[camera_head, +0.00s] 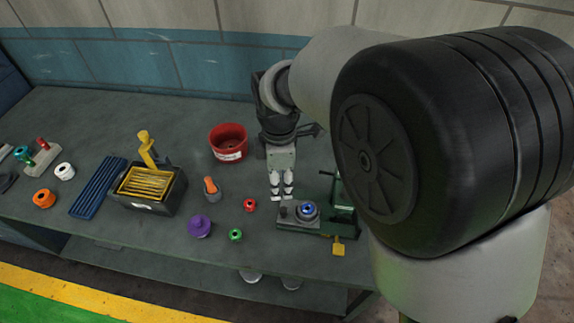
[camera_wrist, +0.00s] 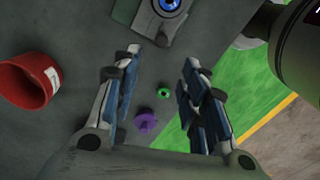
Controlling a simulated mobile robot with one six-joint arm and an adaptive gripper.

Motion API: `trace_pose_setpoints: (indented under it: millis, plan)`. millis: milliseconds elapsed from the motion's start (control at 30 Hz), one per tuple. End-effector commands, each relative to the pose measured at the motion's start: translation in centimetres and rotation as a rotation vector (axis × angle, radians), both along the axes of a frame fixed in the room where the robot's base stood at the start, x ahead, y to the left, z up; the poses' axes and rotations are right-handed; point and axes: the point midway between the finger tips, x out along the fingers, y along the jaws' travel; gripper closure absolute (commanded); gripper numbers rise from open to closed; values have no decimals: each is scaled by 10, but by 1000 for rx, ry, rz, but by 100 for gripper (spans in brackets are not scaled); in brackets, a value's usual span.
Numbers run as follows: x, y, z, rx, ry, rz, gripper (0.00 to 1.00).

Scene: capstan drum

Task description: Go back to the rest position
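My gripper (camera_head: 282,188) hangs fingers down over the bench, left of the drum fixture. In the wrist view its two fingers (camera_wrist: 162,58) are spread apart with nothing between the tips, so it is open and empty. The capstan fixture (camera_head: 292,222) is a grey plate near the bench's front edge. A round metal drum with a blue centre (camera_head: 308,210) sits on it. In the wrist view the drum (camera_wrist: 168,8) is at the top edge, partly cut off, beyond the fingertips and apart from them.
Red (camera_head: 250,205), green (camera_head: 235,235) and purple (camera_head: 200,226) spools lie left of the fixture. A red bowl (camera_head: 228,142) stands behind them. A black box (camera_head: 150,202) holds yellow rods. A green device (camera_head: 341,194) stands right of the fixture. Bare bench lies at the back left.

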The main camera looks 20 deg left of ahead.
Motion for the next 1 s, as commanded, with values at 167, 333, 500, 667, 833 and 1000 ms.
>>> trace_pose_setpoints:
  millis: [167,333,500,667,833,1000]
  plan:
    - [0,0,0,0,0,-1,61]
    - [5,-21,19,17,-18,-102,61]
    - [8,-92,72,71,-69,-453,61]
    - [-11,-171,114,139,-120,-862,61]
    - [-50,-242,140,224,-171,-1292,61]
    - [-95,-293,145,319,-217,-1684,61]
